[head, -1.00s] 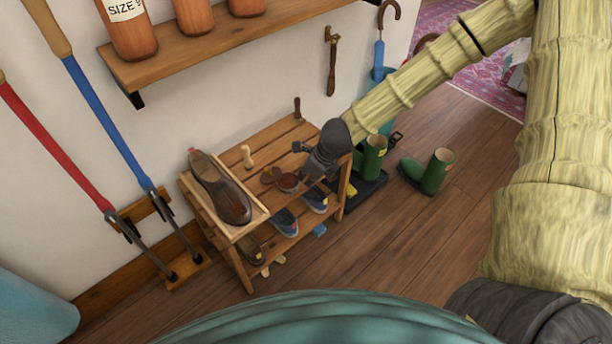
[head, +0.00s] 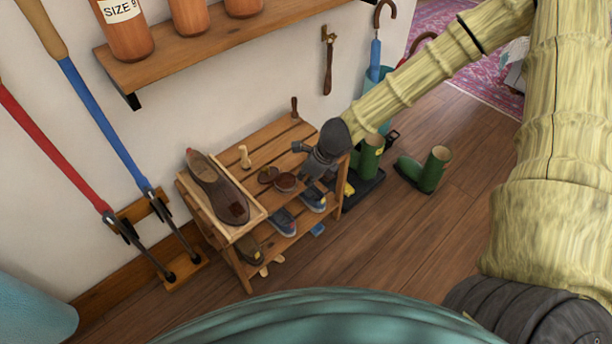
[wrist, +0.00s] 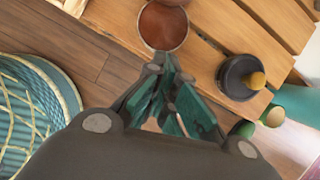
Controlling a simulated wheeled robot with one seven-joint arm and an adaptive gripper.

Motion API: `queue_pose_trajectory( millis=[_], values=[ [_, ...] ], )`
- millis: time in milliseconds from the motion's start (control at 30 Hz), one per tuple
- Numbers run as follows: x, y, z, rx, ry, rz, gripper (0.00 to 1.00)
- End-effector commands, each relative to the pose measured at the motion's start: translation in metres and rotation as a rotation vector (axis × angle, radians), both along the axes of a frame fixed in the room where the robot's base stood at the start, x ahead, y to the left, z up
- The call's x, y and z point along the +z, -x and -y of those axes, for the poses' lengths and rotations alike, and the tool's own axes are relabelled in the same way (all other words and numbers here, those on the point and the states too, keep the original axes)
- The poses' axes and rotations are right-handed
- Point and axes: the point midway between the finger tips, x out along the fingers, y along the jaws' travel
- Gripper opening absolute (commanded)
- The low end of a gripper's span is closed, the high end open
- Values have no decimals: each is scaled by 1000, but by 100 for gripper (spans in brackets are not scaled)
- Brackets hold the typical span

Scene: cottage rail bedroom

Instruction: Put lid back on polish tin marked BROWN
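An open round tin (wrist: 163,25) with reddish-brown polish inside sits on the slatted wooden bench (head: 268,150). In the head view it is the nearer of two small round brown things, the tin (head: 286,182) and a second round piece (head: 268,175); I cannot tell whether that piece is a lid or another tin. No BROWN marking is readable. My gripper (wrist: 170,66) is just beside the open tin, its teal fingertips drawn together with nothing visible between them. In the head view my gripper (head: 306,178) is low over the bench's right end, partly hiding it.
A dark round piece with a yellow knob (wrist: 240,78) stands right of my fingers. A brown shoe (head: 215,185) lies in a tray on the bench's left. A small wooden peg (head: 245,157) stands behind. Green boots (head: 432,170) are on the floor to the right. A shelf (head: 200,45) overhangs behind.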

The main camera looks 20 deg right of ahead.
Motion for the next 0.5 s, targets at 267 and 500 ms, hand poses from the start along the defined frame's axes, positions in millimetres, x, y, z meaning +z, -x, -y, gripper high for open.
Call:
queue_pose_trajectory(
  millis=[267,500],
  values=[
    [2,3,3,0,0,0,0],
    [3,6,5,0,0,0,0]
  ],
)
